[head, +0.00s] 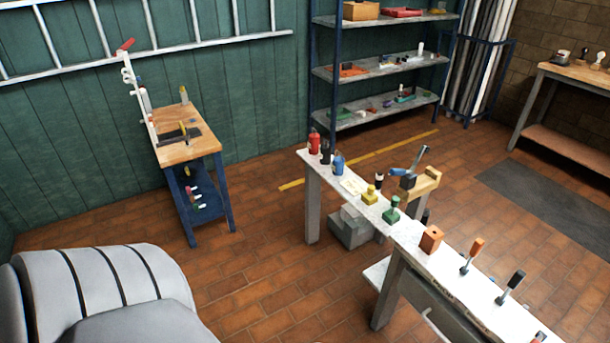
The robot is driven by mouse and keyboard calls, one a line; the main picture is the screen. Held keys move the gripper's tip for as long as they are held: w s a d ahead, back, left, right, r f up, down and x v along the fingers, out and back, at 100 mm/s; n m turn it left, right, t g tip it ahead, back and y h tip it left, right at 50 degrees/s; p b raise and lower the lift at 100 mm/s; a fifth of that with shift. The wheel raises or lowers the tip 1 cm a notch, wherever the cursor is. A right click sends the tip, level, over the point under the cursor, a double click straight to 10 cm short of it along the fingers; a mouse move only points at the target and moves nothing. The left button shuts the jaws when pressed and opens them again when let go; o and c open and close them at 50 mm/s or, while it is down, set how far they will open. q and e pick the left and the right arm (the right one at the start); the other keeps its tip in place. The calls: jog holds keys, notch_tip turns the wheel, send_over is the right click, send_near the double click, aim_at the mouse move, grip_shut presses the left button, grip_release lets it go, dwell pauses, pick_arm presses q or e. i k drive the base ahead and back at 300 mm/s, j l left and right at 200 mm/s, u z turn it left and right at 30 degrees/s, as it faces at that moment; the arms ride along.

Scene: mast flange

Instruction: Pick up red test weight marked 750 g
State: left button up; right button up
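A red weight-shaped object (314,144) stands upright at the far left end of the long white bench (408,233). It has a small knob on top, and any marking on it is too small to read. A black one (325,154) and a blue one (338,164) stand close beside it, toward the near side. Neither of my grippers is in view, and nothing is seen touching the red object.
A yellow weight (370,197), a green weight (391,211), an orange-brown block (431,240) and upright-handled tools stand along the bench. A wooden-topped blue cart (205,144) stands at left. Open brick floor (265,232) lies between cart and bench.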

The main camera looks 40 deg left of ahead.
aim_at(314, 144)
jog(key=u, duration=1.05)
jog(key=i+j, duration=0.1)
